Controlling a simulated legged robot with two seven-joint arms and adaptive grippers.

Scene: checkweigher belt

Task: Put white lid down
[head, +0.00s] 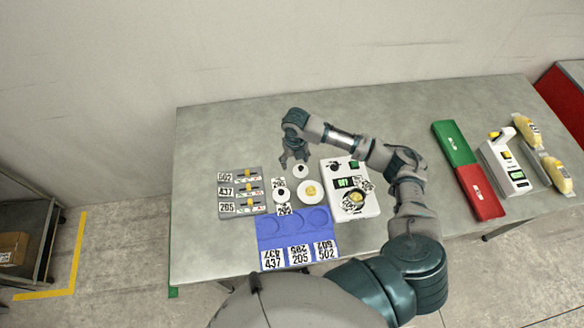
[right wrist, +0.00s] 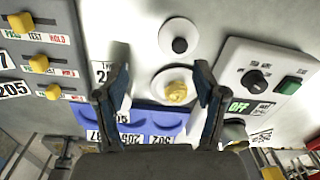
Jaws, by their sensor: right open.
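A white round lid with a dark knob (head: 300,171) lies flat on the table in the head view; it also shows near the top of the right wrist view (right wrist: 170,31). A second white round piece with a dark centre (head: 281,195) lies in front of it, to the left. A white round dish with a yellow lump (head: 310,191) lies to the right; it shows between the fingers in the right wrist view (right wrist: 160,80). My right gripper (head: 291,161) is open and empty above these pieces. My left gripper is out of view.
A blue tray (head: 268,238) with round recesses and number labels lies in front. A scale (head: 370,205) bearing a yellow piece stands right, a slider panel (head: 229,195) left. A green and red board (head: 467,170) lies far right. The table's left end is clear.

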